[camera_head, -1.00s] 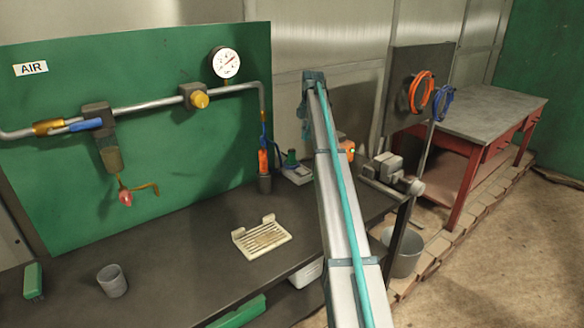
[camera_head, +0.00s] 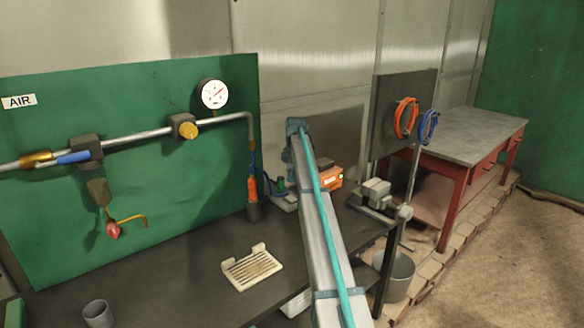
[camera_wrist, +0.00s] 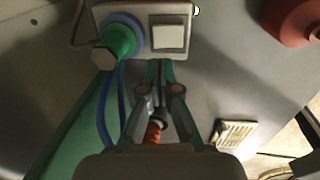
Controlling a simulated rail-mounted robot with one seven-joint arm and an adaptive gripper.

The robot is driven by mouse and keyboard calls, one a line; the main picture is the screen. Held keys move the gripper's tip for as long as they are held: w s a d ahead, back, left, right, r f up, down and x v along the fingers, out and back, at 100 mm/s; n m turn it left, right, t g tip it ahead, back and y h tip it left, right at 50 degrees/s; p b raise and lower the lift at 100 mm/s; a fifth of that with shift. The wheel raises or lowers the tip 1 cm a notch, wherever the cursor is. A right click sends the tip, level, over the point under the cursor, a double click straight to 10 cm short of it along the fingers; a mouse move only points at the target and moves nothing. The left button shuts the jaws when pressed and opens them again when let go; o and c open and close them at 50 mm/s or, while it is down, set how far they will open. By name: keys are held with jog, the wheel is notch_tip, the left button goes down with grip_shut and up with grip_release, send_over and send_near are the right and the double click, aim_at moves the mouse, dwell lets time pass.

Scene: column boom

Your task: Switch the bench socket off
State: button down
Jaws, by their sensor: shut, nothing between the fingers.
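The bench socket (camera_wrist: 124,12) shows at the top of the wrist view as a pale plate. It has a white rocker switch (camera_wrist: 169,37) on the right and a blue-ringed outlet with a green plug (camera_wrist: 122,42) on the left. My gripper (camera_wrist: 160,64) is shut and empty, its tips just below the rocker in the picture; I cannot tell whether they touch it. In the head view the socket (camera_head: 286,202) sits on the dark bench (camera_head: 190,255), partly behind my arm, and my fingers are hidden there.
A grey vise (camera_head: 377,196) is at the bench's right end. A slotted tray (camera_head: 252,268) and grey cup (camera_head: 97,314) lie in front. The green air panel (camera_head: 140,95) stands behind.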

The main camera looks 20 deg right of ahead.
aim_at(291, 198)
jog(key=f, duration=0.2)
jog(key=f+p, duration=0.1)
jog(key=f, duration=0.3)
jog(key=shift+w+a+f+p, duration=0.1)
jog(key=shift+w+f+p, duration=0.1)
jog(key=shift+w+p, duration=0.15)
jog(key=shift+f, duration=0.45)
jog(key=shift+w+f, duration=0.15)
jog(key=shift+f, duration=0.15)
jog(key=shift+s+d+r, duration=0.1)
jog(key=shift+s+d, duration=0.1)
jog(key=shift+s, duration=0.55)
jog(key=shift+r, duration=0.2)
